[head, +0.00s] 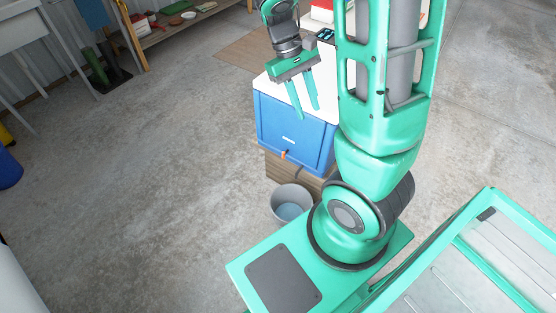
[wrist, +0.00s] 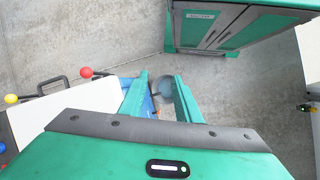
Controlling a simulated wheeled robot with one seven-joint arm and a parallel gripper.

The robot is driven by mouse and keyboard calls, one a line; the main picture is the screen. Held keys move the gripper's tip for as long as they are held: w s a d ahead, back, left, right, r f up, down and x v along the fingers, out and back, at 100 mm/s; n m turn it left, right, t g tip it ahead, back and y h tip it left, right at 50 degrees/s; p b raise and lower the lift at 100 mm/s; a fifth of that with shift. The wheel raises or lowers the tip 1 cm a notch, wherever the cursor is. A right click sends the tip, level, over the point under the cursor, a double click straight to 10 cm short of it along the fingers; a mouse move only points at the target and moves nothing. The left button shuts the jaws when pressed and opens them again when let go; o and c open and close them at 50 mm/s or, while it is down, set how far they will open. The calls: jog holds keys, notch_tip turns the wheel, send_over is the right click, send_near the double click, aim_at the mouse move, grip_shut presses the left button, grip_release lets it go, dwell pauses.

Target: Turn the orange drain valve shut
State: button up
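The orange drain valve (head: 284,154) sits low on the front face of a blue cooler (head: 293,133) with a white lid. It is small, and I cannot tell how its handle is turned. My gripper (head: 307,112) points down with its two green fingers apart, empty, in front of the cooler's upper part and above the valve in the head view. In the wrist view, my gripper (wrist: 153,80) also shows spread fingers, with a strip of blue cooler (wrist: 149,105) between them.
A grey bucket (head: 292,204) stands on the floor below the valve, holding something bluish. The cooler rests on a wooden support (head: 283,169). My base is close at the right. Bare concrete floor (head: 170,160) lies open to the left. A shelf (head: 180,28) stands farther back.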

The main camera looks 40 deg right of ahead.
jog(key=w+a+f+n+g+h, duration=0.1)
jog(key=w+a+f+n+h, duration=0.15)
jog(key=f, duration=0.35)
jog(key=w+a+f+n+h, duration=0.1)
jog(key=w+f+n+h, duration=0.1)
jog(key=w+f, duration=0.3)
jog(key=w+a+f+n+g+h, duration=0.1)
jog(key=w+a+f+n+h, duration=0.15)
jog(key=f, duration=0.45)
jog(key=n+t+h, duration=0.9)
jog(key=n, duration=0.5)
send_near(286, 152)
jog(key=d, duration=0.6)
jog(key=shift+w+d+f, duration=0.2)
jog(key=shift+w+f, duration=0.25)
jog(key=shift+f, duration=0.05)
